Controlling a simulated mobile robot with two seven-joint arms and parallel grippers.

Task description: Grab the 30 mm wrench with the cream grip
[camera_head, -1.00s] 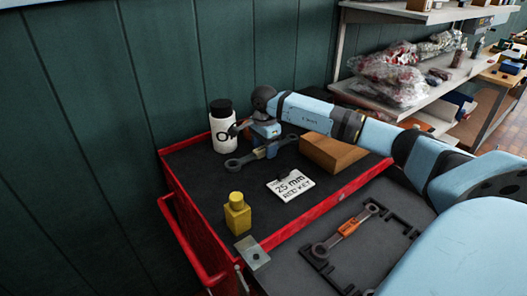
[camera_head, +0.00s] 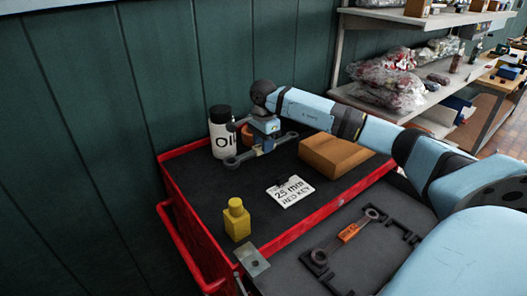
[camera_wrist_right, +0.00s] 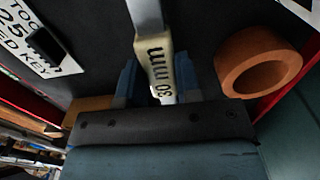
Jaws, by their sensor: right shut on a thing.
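The wrench with the cream grip (camera_wrist_right: 155,65) is between the fingers of my right gripper (camera_wrist_right: 160,84) in the right wrist view, and its grip reads "30 mm". In the head view my right gripper (camera_head: 264,143) is shut on this wrench (camera_head: 236,160) around its middle, and the gripper covers most of the grip. The wrench's two ring ends stick out on either side. It appears to be held slightly above the dark top of the red cart (camera_head: 300,228). My left gripper is not in view.
A white oil bottle (camera_head: 222,137) and an orange ring (camera_wrist_right: 258,62) stand close to the gripper. A cardboard-brown block (camera_head: 335,155), a "25 mm red key" card (camera_head: 290,191) and a yellow bottle (camera_head: 237,219) are on the cart. An orange-grip wrench (camera_head: 348,234) lies in front.

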